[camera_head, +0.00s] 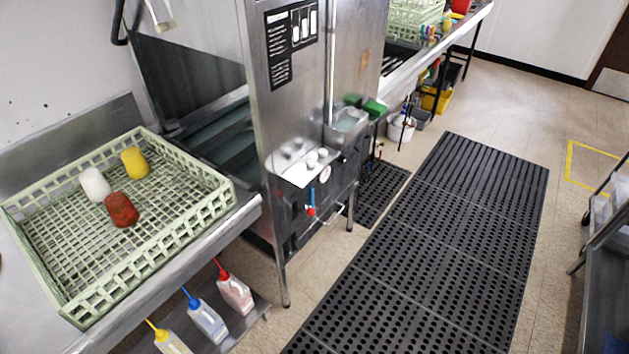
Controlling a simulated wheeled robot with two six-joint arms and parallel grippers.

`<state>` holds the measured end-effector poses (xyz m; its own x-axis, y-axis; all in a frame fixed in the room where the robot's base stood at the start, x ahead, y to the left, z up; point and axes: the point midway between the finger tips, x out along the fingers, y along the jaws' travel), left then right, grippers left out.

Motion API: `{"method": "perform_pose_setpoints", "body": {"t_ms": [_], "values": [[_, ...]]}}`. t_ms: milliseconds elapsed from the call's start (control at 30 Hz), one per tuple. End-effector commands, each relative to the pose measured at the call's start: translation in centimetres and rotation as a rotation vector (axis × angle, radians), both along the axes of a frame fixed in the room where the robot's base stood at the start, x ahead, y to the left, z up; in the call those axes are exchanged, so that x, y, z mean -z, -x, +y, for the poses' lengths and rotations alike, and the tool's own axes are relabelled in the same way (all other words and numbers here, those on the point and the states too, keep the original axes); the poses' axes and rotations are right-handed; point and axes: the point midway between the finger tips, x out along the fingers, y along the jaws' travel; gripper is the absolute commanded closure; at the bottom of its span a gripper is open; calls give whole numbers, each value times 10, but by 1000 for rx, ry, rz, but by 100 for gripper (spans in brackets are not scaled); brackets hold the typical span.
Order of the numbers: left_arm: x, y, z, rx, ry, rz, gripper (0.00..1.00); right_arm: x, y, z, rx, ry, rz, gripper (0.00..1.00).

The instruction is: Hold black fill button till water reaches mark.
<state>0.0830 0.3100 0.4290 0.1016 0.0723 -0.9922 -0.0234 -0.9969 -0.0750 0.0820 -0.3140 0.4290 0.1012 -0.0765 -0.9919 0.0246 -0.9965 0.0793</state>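A steel dish machine (262,110) stands at the centre left, with its side opening toward the green rack. A sloped control panel (296,168) on its front carries several pale round knobs and a round gauge (325,173). I cannot make out a black fill button for certain at this size. A small open steel basin (347,122) sits at the machine's right side. I cannot tell a water level or a mark in it. Neither of my grippers is in view.
A pale green rack (185,262) on the left counter holds white, yellow and red cups. Several squeeze bottles (235,290) stand on the shelf below. A black perforated mat (430,250) covers the open floor. A cart (607,240) is at the right edge.

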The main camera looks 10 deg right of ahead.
Motion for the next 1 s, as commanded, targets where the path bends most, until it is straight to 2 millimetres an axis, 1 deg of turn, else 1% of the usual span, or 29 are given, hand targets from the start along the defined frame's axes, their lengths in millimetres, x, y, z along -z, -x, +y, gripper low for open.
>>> {"method": "perform_pose_setpoints", "body": {"t_ms": [133,167,300,333,567,1000], "values": [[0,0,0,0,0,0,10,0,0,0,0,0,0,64],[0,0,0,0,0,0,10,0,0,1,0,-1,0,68],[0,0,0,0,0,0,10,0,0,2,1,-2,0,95],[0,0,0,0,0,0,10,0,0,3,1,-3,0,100],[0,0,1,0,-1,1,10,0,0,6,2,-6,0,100],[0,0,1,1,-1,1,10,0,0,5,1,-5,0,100]]}}
